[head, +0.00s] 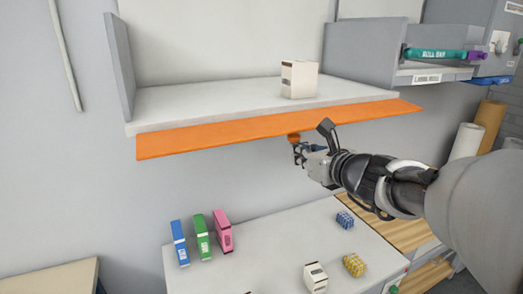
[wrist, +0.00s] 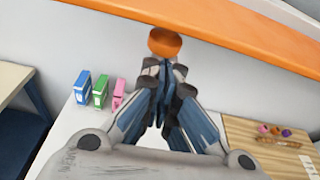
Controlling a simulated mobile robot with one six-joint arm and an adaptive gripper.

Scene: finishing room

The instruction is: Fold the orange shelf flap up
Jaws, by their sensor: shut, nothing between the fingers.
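The orange shelf flap (head: 270,128) runs along the front edge of the white shelf (head: 210,98) and slopes down and outward from it. In the wrist view the flap (wrist: 240,38) crosses the top as a wide orange band. My gripper (head: 297,150) is below the flap, near its middle. Its fingers are shut and empty in the wrist view (wrist: 164,70). A small round orange piece (wrist: 165,42) shows at the fingertips, just under the flap. I cannot tell whether the fingertips touch the flap.
A cream box (head: 299,79) stands on the shelf. Blue, green and pink boxes (head: 201,238) stand on the white table (head: 265,260) below, with another cream box (head: 315,278) and small blue and yellow items. A grey drawer unit (head: 375,55) adjoins the shelf's right end.

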